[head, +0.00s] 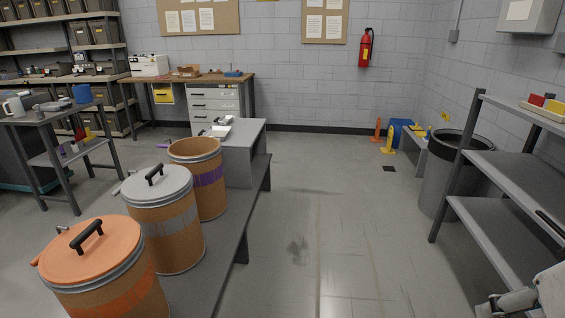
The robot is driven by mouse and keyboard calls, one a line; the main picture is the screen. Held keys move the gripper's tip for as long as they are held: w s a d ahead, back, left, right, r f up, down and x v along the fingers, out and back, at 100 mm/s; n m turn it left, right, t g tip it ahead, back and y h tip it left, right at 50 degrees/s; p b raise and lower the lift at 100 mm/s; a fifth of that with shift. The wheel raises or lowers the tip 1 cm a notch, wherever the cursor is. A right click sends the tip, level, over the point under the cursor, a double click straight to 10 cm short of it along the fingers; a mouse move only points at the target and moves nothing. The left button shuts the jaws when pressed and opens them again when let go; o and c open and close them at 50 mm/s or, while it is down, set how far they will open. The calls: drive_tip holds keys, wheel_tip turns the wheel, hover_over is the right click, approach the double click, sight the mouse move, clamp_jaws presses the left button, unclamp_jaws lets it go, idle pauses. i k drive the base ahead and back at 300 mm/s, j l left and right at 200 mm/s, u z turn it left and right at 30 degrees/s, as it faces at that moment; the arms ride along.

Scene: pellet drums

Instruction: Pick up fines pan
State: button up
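I cannot tell for sure which thing is the fines pan. A small pale open pan or tray (216,131) lies on the grey cabinet top behind the drums. A dark handle-like bar (551,222) shows on the middle board of the right rack, cut off by the picture edge. Part of my white arm shows in the bottom right corner, with a grey metal end (508,303) that may be my gripper. Its fingers cannot be made out, and it is apart from the pale pan.
An orange-lidded drum (92,250), a grey-lidded drum (158,188) and an open drum (197,150) stand on a low bench (225,235) at left. The right rack (500,175) is close to my arm, with a bin (440,185) behind. The middle floor is clear.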

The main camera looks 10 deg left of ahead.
sight(221, 133)
drive_tip(key=i+l+u, duration=0.1)
drive_tip(key=i, duration=1.05)
drive_tip(key=i+u, duration=0.1)
drive_tip(key=i, duration=2.4)
drive_tip(key=i+l+u, duration=0.15)
drive_tip(key=i, duration=1.15)
drive_tip(key=i+u, duration=0.35)
drive_tip(key=i+l+u, duration=0.3)
drive_tip(key=i, duration=0.25)
drive_tip(key=i+u, duration=0.15)
drive_tip(key=u, duration=0.35)
drive_tip(key=i+u, duration=0.2)
drive_tip(key=u, duration=0.25)
drive_tip(key=i+l+u, duration=0.1)
drive_tip(key=u, duration=0.4)
drive_tip(key=i+l+u, duration=0.15)
drive_tip(key=u, duration=0.35)
drive_tip(key=i+l+u, duration=0.15)
drive_tip(key=u, duration=0.25)
drive_tip(key=i+l+u, duration=0.2)
drive_tip(key=u, duration=0.2)
